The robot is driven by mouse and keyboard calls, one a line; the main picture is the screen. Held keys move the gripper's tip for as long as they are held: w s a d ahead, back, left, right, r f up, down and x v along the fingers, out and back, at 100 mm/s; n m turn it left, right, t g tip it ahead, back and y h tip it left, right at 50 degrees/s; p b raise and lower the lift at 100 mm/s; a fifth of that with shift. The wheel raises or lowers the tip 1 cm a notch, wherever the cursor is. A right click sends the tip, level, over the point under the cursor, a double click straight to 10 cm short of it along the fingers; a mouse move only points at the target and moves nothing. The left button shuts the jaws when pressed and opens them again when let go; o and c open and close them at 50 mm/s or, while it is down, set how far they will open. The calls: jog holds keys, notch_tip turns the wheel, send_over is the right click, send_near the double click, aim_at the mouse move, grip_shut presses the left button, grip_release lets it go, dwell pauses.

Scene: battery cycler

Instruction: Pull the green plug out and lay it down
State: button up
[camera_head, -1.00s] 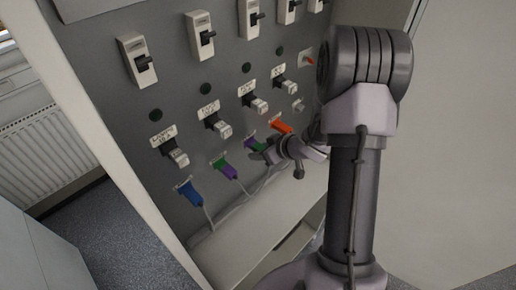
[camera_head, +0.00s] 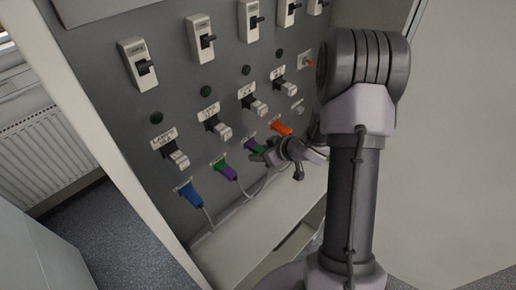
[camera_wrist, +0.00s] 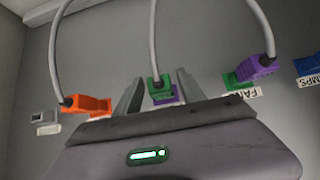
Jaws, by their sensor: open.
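The green plug (camera_wrist: 160,86) sits in a purple socket (camera_wrist: 172,97) on the grey panel, with a grey cable running from it. In the wrist view it lies between the two fingers of my gripper (camera_wrist: 158,80). The fingers are apart, one on each side of the plug, with a visible gap on both sides. In the head view, my gripper (camera_head: 274,158) is at the panel by the green plug (camera_head: 258,149) and partly hides it.
An orange plug (camera_head: 282,129) is close on one side. A purple plug (camera_head: 226,171) in a green socket and a blue plug (camera_head: 190,194) are on the other. Switches (camera_head: 220,127) are above. A pale, clear ledge (camera_head: 235,245) lies below. Cables hang near my gripper.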

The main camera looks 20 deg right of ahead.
jog(key=shift+c, duration=0.5)
jog(key=c, duration=0.9)
jog(key=shift+o, duration=0.2)
jog(key=shift+s+d, duration=0.3)
jog(key=shift+s, duration=0.6)
jog(key=shift+s+d, duration=0.35)
jog(key=shift+s, duration=0.55)
jog(key=shift+s+d, duration=0.3)
jog(key=shift+s, duration=0.6)
